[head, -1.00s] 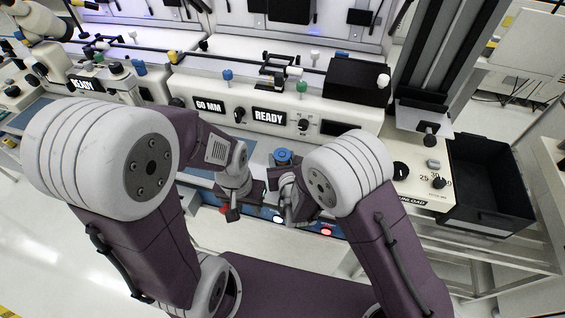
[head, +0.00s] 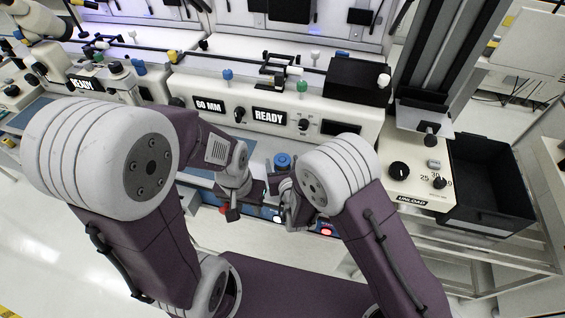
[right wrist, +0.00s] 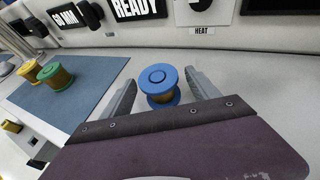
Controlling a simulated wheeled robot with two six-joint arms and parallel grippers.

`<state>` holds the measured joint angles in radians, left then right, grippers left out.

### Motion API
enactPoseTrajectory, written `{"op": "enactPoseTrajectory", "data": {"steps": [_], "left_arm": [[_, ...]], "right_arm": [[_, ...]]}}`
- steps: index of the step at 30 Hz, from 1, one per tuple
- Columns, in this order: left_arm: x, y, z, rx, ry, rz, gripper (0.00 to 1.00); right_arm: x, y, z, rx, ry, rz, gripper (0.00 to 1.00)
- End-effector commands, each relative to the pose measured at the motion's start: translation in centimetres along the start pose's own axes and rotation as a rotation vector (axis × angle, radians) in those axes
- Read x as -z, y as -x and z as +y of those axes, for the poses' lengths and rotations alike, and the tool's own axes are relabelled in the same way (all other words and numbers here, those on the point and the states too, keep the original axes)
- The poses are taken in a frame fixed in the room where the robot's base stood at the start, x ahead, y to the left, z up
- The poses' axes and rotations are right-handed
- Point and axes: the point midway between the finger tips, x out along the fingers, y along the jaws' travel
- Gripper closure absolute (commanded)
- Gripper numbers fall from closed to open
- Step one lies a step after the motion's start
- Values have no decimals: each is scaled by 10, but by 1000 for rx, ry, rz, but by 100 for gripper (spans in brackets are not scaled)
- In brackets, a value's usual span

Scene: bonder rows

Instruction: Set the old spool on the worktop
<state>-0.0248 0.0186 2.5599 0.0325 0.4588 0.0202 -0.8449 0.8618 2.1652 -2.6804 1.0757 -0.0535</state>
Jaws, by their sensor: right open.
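A blue-flanged spool (head: 283,160) with a copper-coloured winding stands upright on the pale worktop, in front of the READY machine. In the right wrist view the spool (right wrist: 159,80) sits between the two grey fingers of my right gripper (right wrist: 160,76), which is open, with a gap visible at each side. In the head view my right gripper (head: 284,186) is just in front of the spool and partly hidden by its arm. My left gripper (head: 234,208) hangs to the left and lower; its fingers are too small to read.
A green spool (right wrist: 56,76) and a yellow spool (right wrist: 30,70) stand on a blue mat (right wrist: 75,98) to the left. The machine front with its READY sign (head: 269,116) rises just behind. A black bin (head: 488,185) is at the right, beside the UNLOAD panel (head: 411,199).

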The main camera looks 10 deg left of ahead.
Motion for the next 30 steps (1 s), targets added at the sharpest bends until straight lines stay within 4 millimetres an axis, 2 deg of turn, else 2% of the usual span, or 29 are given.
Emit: {"op": "enactPoseTrajectory", "data": {"steps": [6, 10, 14, 23, 25, 26, 29, 30], "left_arm": [[-1, -4, 0, 0, 0, -1, 64], [-1, -5, 0, 0, 0, 0, 64], [-1, -5, 0, 0, 0, -1, 64], [-1, -5, 0, 0, 0, 0, 64], [-1, -5, 0, 0, 0, 0, 64], [-1, -5, 0, 0, 0, 0, 64], [-1, -5, 0, 0, 0, -1, 64], [-1, -5, 0, 0, 0, -1, 64]], "right_arm": [[1, 46, 1, -4, 2, 0, 30], [1, 65, 1, -3, 2, 1, 30], [1, 72, 0, -1, 1, 1, 30], [0, 72, -1, 2, -1, 1, 30], [-2, 71, -16, 51, -28, 3, 30], [-4, 71, -31, 100, -55, 6, 30], [-8, 85, -119, 394, -239, 27, 30], [-4, 102, -162, 552, -355, 40, 30]]}}
